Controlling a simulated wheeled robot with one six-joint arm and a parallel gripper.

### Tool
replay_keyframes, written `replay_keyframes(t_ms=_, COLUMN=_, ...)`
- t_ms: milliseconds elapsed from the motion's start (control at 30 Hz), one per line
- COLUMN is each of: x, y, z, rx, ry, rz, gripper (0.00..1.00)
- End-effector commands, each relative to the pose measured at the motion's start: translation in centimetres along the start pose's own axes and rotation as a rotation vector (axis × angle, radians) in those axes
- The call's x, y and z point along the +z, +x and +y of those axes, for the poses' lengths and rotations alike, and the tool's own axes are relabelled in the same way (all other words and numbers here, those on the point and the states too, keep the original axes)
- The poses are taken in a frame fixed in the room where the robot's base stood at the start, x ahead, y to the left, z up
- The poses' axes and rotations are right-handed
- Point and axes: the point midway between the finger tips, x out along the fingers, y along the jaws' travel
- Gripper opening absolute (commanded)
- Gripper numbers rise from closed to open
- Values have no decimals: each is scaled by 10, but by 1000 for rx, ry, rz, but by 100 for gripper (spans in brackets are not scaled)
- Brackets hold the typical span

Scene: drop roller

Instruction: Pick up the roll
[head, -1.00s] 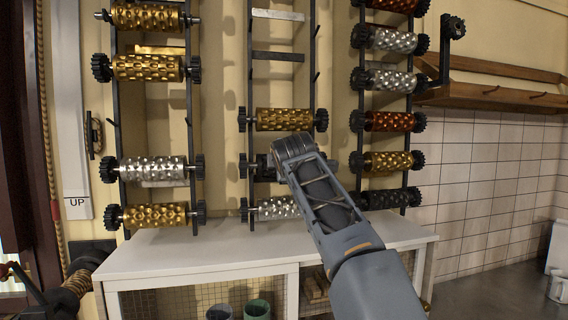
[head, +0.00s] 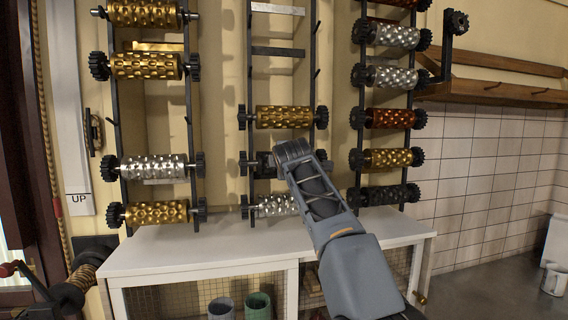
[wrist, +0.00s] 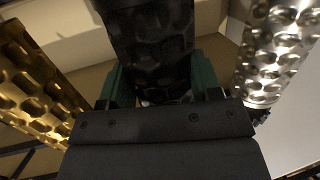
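A dark, dimpled roll (wrist: 152,45) lies between the two green fingers of my gripper (wrist: 164,88) in the wrist view. The fingers sit close along both its sides, but I cannot tell whether they press on it. In the head view my arm reaches to the middle rack, and my gripper (head: 290,150) hides most of the dark roll there; only its left end (head: 258,161) shows. A gold roll (head: 284,117) sits just above and a silver roll (head: 276,205) just below on the same rack. They flank the dark roll in the wrist view.
The left rack (head: 117,88) holds gold and silver rolls, and the right rack holds silver, copper, gold and dark ones. A white cabinet top (head: 190,248) lies below. A wooden shelf (head: 490,88) and a white mug (head: 554,279) are at right.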

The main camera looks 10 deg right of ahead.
Motion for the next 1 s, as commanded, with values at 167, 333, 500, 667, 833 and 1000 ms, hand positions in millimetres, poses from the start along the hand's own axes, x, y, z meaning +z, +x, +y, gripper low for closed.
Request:
replay_keyframes(t_ms=167, x=0, y=0, z=0, rx=0, ry=0, rz=0, gripper=40)
replay_keyframes(t_ms=333, x=0, y=0, z=0, rx=0, ry=0, rz=0, gripper=24)
replay_keyframes(t_ms=500, x=0, y=0, z=0, rx=-1, ry=0, rz=0, gripper=8)
replay_keyframes(t_ms=667, x=0, y=0, z=0, rx=-1, ry=0, rz=0, gripper=0)
replay_keyframes(t_ms=833, x=0, y=-3, z=4, rx=11, ry=1, rz=1, gripper=0)
replay_keyframes(t_ms=1000, x=0, y=-3, z=5, rx=11, ry=1, rz=1, gripper=0)
